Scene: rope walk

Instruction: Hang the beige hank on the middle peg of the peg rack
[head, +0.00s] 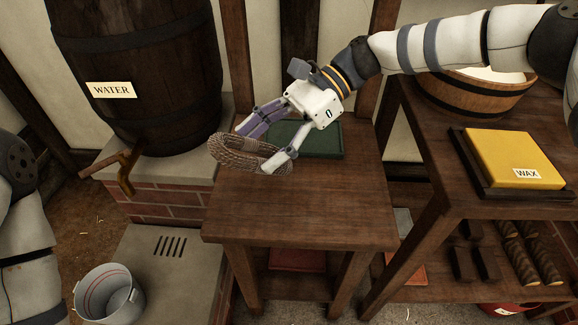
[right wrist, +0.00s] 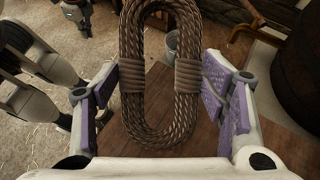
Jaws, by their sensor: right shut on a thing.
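The hank (head: 245,152) is a long oval coil of brownish-beige rope with two wrapped bands. My right gripper (head: 257,152) is shut on it and holds it above the left back part of the small wooden table (head: 300,215). In the right wrist view the hank (right wrist: 160,120) stands between the purple finger pads, which meet its wrapped bands at both sides. Only a part of my left arm shows at the left edge of the head view; I cannot make out its gripper. No peg rack shows in either view.
A green tray (head: 328,143) lies on the table behind my right gripper. A water barrel (head: 140,60) stands at the left on a brick base, with a metal bucket (head: 108,295) below. A side table at the right bears yellow wax (head: 510,155) and a wooden tub (head: 475,98). The table's front is clear.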

